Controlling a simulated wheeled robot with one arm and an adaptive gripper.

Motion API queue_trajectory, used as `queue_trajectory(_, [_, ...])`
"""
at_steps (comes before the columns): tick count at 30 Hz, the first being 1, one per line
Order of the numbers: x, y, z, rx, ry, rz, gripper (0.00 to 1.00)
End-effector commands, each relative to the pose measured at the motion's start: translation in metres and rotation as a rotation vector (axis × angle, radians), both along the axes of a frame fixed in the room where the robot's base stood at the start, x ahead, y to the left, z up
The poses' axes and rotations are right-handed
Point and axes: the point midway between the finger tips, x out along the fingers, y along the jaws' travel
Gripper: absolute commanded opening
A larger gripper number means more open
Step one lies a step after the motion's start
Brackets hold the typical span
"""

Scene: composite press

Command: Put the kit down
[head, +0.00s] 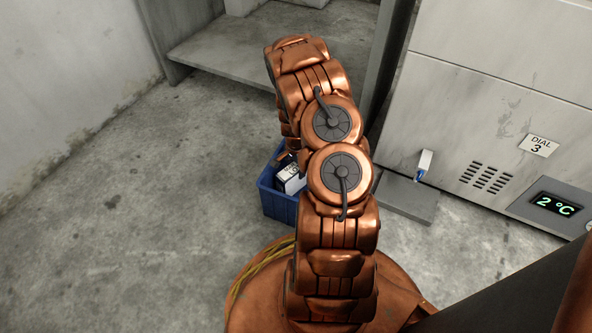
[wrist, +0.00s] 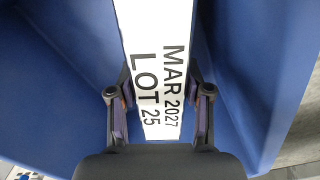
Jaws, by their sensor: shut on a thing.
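The kit is a white block with black print reading MAR 2027 LOT 25 (wrist: 150,50) in the wrist view. It also shows as a small white shape (head: 291,180) in the head view, partly hidden by my arm. My gripper (wrist: 159,95) is shut on it, one finger on each side. The kit is inside or just within the mouth of a blue bin (wrist: 45,85), whose walls rise on both sides. The bin (head: 278,207) stands on the floor in the head view. Whether the kit touches the bin's bottom is hidden.
A grey cabinet (head: 480,95) stands at the right, with a DIAL 3 label and a 2 °C display (head: 554,204). A grey plate (head: 408,198) lies beside its foot. A grey shelf (head: 240,50) is at the back. The concrete floor at the left is clear.

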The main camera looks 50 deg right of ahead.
Motion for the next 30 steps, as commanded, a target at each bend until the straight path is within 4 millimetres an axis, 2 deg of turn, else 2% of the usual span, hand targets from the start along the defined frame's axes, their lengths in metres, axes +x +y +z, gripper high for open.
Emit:
queue_trajectory(10, [0.0004, -0.0002, -0.0017, -0.001, -0.001, 0.000, 0.00])
queue_trajectory(11, [0.0004, -0.0002, -0.0018, -0.001, -0.001, 0.000, 0.51])
queue_trajectory(17, [0.0003, -0.0001, -0.0017, -0.001, 0.000, 0.000, 0.72])
queue_trajectory(18, [0.0003, -0.0001, -0.0017, -0.001, 0.000, 0.000, 0.74])
queue_trajectory(30, [0.0001, 0.0000, 0.0001, 0.000, 0.000, 0.000, 0.74])
